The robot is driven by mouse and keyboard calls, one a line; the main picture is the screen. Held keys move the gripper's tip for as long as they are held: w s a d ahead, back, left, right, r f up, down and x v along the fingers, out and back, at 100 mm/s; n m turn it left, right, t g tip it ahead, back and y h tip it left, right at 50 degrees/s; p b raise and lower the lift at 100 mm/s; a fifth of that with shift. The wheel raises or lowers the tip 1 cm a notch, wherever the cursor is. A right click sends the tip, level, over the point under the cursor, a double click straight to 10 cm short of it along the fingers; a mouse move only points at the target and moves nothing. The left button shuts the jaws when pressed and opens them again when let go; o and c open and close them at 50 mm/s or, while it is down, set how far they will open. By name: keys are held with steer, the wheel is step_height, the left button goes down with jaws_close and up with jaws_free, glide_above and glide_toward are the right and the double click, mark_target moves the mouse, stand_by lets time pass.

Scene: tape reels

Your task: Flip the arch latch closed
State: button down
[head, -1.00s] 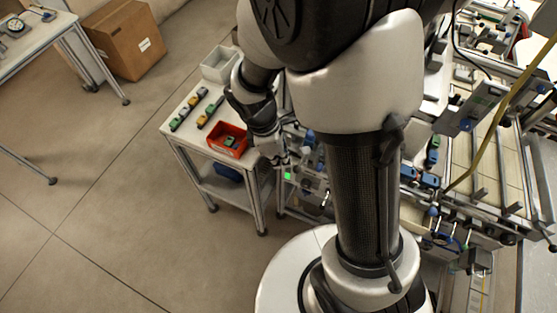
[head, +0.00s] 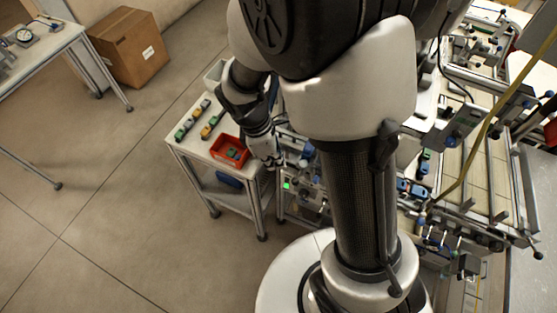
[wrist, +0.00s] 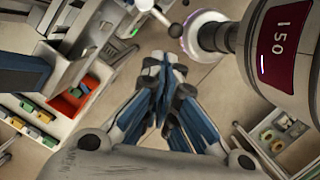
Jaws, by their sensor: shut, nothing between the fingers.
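My gripper (wrist: 165,70) is shut and empty in the wrist view, its two blue-and-grey fingers meeting at the tips. In the head view my gripper (head: 273,160) hangs beside the right edge of a small white cart, close to the machine frame. I cannot pick out the arch latch with certainty in either view. A grey rounded body with a dark red plate marked 150 (wrist: 288,32) fills the upper right of the wrist view, close to my fingers. A pale glowing ring (wrist: 192,38) sits at its left end; contact with my fingers does not show.
A red bin (head: 229,151) and several coloured blocks (head: 199,120) rest on the cart (head: 177,145). A green light (head: 287,185) shows on the frame below my gripper. The machine (head: 470,150) crowds the right. The floor (head: 90,220) at left is open.

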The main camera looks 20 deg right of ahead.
steer(key=p+v, duration=0.2)
steer(key=v, duration=0.1)
steer(key=shift+a+r, duration=0.1)
steer(key=shift+r, duration=0.1)
steer(key=shift+b, duration=0.3)
